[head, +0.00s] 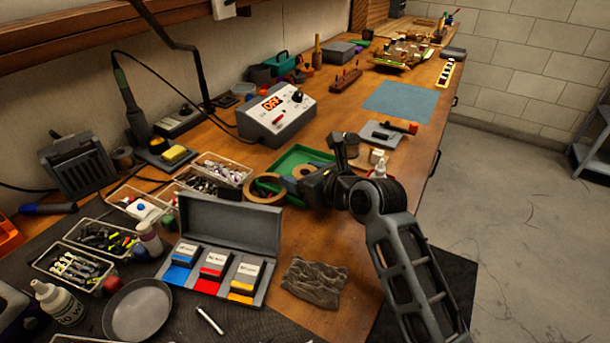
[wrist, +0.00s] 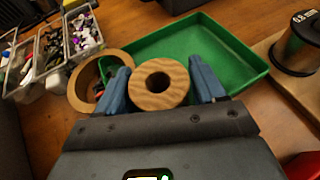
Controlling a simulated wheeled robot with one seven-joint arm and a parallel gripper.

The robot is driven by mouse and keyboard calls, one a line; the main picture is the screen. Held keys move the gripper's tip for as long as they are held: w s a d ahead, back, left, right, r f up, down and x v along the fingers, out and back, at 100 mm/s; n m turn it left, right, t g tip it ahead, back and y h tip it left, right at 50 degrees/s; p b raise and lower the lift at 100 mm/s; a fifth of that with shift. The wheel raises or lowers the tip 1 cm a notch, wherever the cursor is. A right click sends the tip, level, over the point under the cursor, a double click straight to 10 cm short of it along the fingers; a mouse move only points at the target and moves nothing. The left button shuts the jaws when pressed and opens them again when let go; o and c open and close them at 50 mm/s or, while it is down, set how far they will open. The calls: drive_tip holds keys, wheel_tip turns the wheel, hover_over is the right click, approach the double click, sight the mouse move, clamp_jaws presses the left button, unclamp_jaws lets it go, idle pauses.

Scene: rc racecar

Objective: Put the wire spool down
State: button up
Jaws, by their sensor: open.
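A wire spool with a round wooden end and a dark centre hole (wrist: 158,99) is between the fingers of my gripper (wrist: 158,88) in the wrist view. The fingers are open, one on each side of it, with little or no gap. The spool overlaps the near edge of a green tray (wrist: 225,50); I cannot tell whether it rests on the tray floor. In the head view my gripper (head: 312,185) is low at the tray's near right side. A pale wooden round (head: 303,171) shows beside it at the green tray (head: 292,156), partly hidden.
A wooden ring (wrist: 82,92) lies left of the spool. A spool marked 0.8 mm (wrist: 297,52) stands on a wooden board at right. Bins of small parts (wrist: 80,32) are at left. In the head view, a grey case (head: 235,222) and crumpled cloth (head: 314,281) lie nearer.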

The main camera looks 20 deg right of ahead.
drive_tip(key=shift+r, duration=0.15)
drive_tip(key=v, duration=1.2)
